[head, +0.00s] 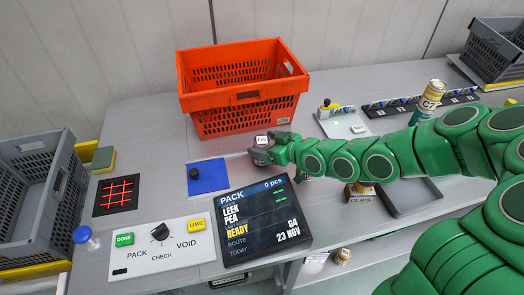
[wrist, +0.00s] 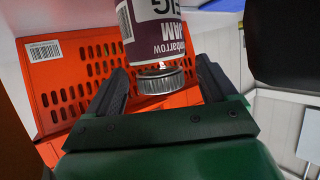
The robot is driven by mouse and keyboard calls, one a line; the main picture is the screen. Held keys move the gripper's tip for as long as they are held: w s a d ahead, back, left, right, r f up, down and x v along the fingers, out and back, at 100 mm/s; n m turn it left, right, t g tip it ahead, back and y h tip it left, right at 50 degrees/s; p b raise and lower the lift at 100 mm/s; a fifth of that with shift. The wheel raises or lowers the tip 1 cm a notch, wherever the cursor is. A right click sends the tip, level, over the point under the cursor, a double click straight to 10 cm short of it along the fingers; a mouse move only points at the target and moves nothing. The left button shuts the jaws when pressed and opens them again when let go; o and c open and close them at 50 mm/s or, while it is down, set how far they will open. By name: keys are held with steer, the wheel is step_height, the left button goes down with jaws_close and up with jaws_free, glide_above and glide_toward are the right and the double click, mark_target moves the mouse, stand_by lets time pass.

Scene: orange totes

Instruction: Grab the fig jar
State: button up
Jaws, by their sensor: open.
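The fig jar (wrist: 152,34) shows large in the wrist view, with a white and dark purple label reading "JAM" and a grey ribbed lid (wrist: 160,81). The picture there is turned, so the jar appears upside down. My gripper (wrist: 162,78) is open, with one dark finger on each side of the lid and visible gaps between. In the head view my gripper (head: 263,152) is at the table's middle, in front of the orange tote.
The orange tote (head: 243,95) stands just behind the jar. A dark pack screen (head: 262,218) and a blue mat (head: 208,178) lie in front and left. A scale (head: 342,121) and a grey tray (head: 412,197) are to the right. Grey crates (head: 40,190) stand at the sides.

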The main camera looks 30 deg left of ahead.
steer(key=c, duration=1.4)
steer(key=shift+r, duration=0.25)
jaws_close()
steer(key=shift+r, duration=4.8)
